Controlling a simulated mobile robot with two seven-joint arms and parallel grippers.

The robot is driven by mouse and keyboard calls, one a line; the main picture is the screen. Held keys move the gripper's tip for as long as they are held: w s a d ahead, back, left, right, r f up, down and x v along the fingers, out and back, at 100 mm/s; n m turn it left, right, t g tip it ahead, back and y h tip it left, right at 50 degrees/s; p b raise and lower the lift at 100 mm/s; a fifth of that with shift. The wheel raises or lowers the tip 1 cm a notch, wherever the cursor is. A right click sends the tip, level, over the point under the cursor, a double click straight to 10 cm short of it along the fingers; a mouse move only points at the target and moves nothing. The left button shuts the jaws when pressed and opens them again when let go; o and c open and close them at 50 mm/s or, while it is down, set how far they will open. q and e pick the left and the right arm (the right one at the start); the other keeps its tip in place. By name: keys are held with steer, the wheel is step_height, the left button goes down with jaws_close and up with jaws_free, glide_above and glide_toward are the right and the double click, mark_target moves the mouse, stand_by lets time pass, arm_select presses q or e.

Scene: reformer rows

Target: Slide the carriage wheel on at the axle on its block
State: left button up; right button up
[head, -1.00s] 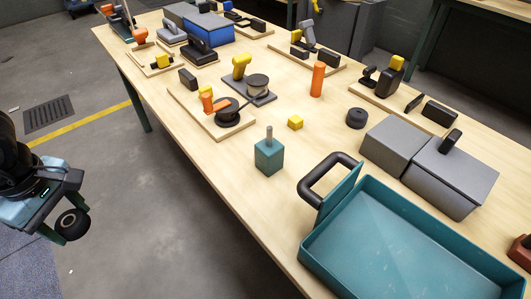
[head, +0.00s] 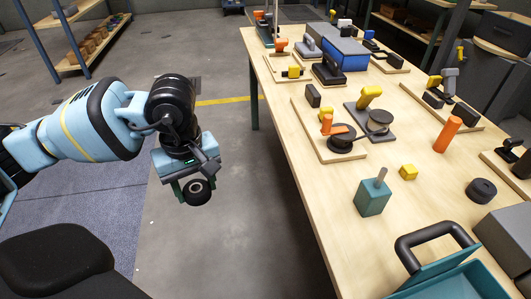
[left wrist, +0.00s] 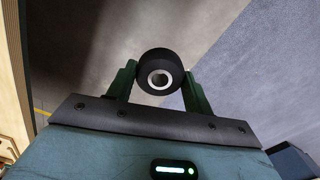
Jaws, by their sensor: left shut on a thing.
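My left gripper (head: 197,188) is shut on the carriage wheel (head: 197,197), a black wheel with a pale hub. It holds the wheel over the floor, left of the table. In the left wrist view the wheel (left wrist: 160,72) sits between my two green fingers (left wrist: 160,88), its hub hole facing the camera. The teal block (head: 371,198) stands on the table near its left edge, and the grey axle (head: 382,174) sticks up from its top, looking slightly tilted in this view. Wheel and axle are well apart. My right gripper is not in view.
A small yellow cube (head: 408,172), a black disc (head: 481,190) and an orange cylinder (head: 447,134) stand right of the block. A teal tray (head: 455,284) with a black handle is in front. A wooden board (head: 331,150) with parts lies behind.

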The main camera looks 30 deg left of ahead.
arm_select(q)
steer(key=w+d+m, duration=0.3)
steer(key=d+m, duration=0.7)
steer(key=m, duration=0.1)
steer(key=shift+w+d+r+m, duration=0.15)
steer(key=shift+d+r+m, duration=0.1)
steer(key=shift+r+m, duration=0.15)
steer(key=shift+f, duration=0.1)
